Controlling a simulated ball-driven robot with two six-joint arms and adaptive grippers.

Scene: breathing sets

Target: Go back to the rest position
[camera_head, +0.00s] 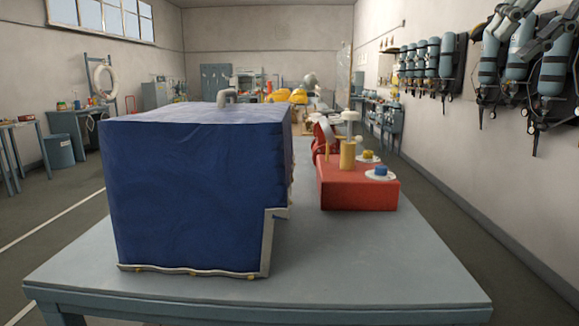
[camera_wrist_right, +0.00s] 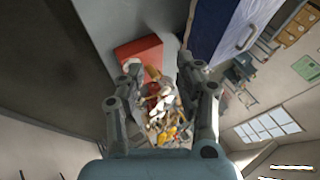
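My right gripper (camera_head: 508,45) is at the upper right of the head view, raised high in front of the wall cylinders. It also shows in the right wrist view (camera_wrist_right: 161,66), where its two fingers stand apart with nothing held between them. My left gripper is in neither view. A big blue covered box (camera_head: 190,195) with a grey handle on top stands on the table (camera_head: 370,270). A red box (camera_head: 358,195) with knobs and a yellow post stands to its right. Both are apart from my right gripper.
Blue cylinders (camera_head: 432,58) hang in racks along the right wall. A workbench (camera_head: 70,125) and a blue bin (camera_head: 59,151) are at the left. The table's front right part is clear. Cluttered small items show beyond the fingers in the wrist view.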

